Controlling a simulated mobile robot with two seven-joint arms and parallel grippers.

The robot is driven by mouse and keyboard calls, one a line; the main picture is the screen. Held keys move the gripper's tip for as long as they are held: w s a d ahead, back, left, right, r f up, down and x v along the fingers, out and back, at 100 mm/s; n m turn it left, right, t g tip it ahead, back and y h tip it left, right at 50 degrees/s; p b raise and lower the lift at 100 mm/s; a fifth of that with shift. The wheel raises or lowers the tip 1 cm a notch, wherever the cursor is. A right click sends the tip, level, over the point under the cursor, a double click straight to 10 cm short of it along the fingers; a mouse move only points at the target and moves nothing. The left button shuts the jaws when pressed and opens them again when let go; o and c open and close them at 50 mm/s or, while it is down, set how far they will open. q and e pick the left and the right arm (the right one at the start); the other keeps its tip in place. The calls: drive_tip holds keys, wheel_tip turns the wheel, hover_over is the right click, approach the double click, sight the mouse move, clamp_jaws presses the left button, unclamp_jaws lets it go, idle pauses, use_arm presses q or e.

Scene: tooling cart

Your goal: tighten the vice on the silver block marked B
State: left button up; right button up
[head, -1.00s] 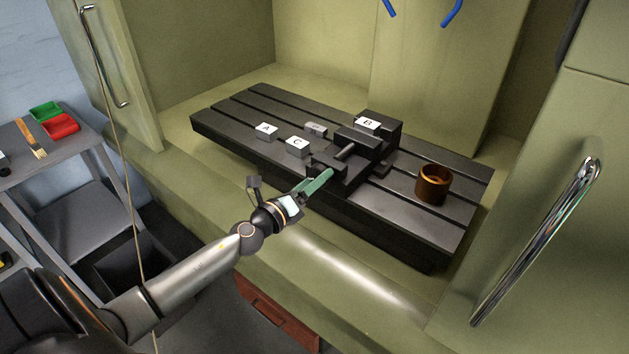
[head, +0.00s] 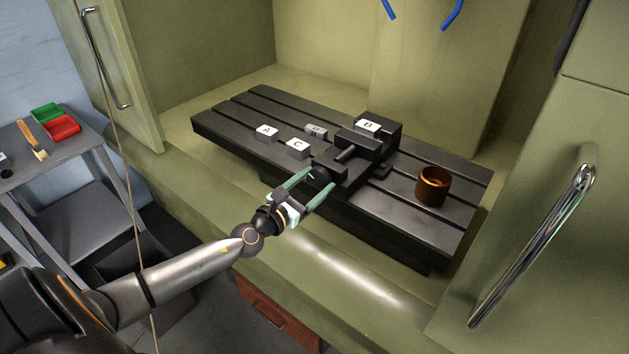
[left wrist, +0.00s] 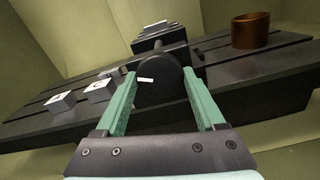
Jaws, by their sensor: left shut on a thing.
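The silver block marked B (head: 368,126) sits in the dark vice (head: 378,148), at its far jaw; its white top faces up. I cannot tell whether the near jaw touches it. The vice's round black knob (head: 321,175) is at its near end and shows in the left wrist view (left wrist: 160,92) with a short white mark. My left gripper (head: 320,178) has its green fingers on either side of the knob, shut on it. In the left wrist view the left gripper (left wrist: 160,76) has the knob between its fingertips. My right gripper is not in view.
Blocks A (head: 267,133) and C (head: 297,149) and another small grey block (head: 316,131) lie left of the vice on the slotted table (head: 235,115). A brown cup (head: 432,186) stands to the right. Cabinet doors with handles flank the opening.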

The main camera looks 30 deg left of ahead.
use_arm(q)
drive_tip(key=m+p, duration=0.1)
drive_tip(key=m, duration=0.5)
drive_tip(key=shift+m+p, duration=0.3)
drive_tip(key=shift+p, duration=0.05)
drive_tip(key=m, duration=0.4)
drive_tip(key=shift+m, duration=0.3)
drive_tip(key=m, duration=1.2)
drive_tip(key=shift+d+r, duration=0.1)
drive_tip(key=m, duration=0.9)
drive_tip(key=shift+b, duration=0.3)
drive_tip(key=shift+m, duration=0.4)
